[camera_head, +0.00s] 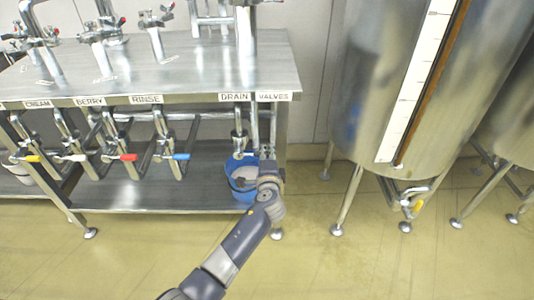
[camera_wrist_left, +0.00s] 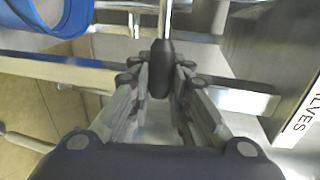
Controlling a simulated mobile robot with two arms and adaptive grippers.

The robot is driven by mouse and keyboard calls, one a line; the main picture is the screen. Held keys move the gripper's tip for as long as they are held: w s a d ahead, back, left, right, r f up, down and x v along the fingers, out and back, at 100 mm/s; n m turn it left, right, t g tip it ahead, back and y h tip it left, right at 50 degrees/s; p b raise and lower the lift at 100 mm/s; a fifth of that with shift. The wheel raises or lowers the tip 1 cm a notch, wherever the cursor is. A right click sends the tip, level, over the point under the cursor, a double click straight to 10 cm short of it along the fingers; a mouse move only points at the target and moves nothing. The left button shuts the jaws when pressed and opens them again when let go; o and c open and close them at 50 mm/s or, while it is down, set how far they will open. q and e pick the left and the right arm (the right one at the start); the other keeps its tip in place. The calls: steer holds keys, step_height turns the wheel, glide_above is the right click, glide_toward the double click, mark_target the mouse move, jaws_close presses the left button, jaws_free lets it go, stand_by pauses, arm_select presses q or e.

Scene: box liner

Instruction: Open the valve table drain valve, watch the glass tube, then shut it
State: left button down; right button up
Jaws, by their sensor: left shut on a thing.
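The valve table (camera_head: 180,70) has a front strip labelled CREAM, BERRY, RINSE, DRAIN and VALVES. The drain valve pipe (camera_head: 239,125) hangs below the DRAIN label. My left gripper (camera_head: 268,172) is under the table's right end, beside this pipe. In the left wrist view its fingers (camera_wrist_left: 160,85) are shut on a dark handle grip (camera_wrist_left: 162,65) at the end of a metal rod. In the head view the gripper hides this handle. The glass tube (camera_head: 433,80), with brown content, runs up the steel tank beside a white scale (camera_head: 412,85). My right gripper is not in view.
A blue bucket (camera_head: 236,189) stands on the lower shelf (camera_head: 150,192) under the drain pipe; its rim shows in the left wrist view (camera_wrist_left: 66,20). Yellow, white, red (camera_head: 128,157) and blue (camera_head: 181,156) handles hang to the left. Floor in front is clear.

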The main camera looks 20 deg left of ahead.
arm_select(q)
steer(key=shift+s+f, duration=0.1)
steer(key=shift+f, duration=0.15)
steer(key=c, duration=1.5)
jaws_free()
steer(key=shift+r, duration=0.15)
steer(key=v, duration=1.2)
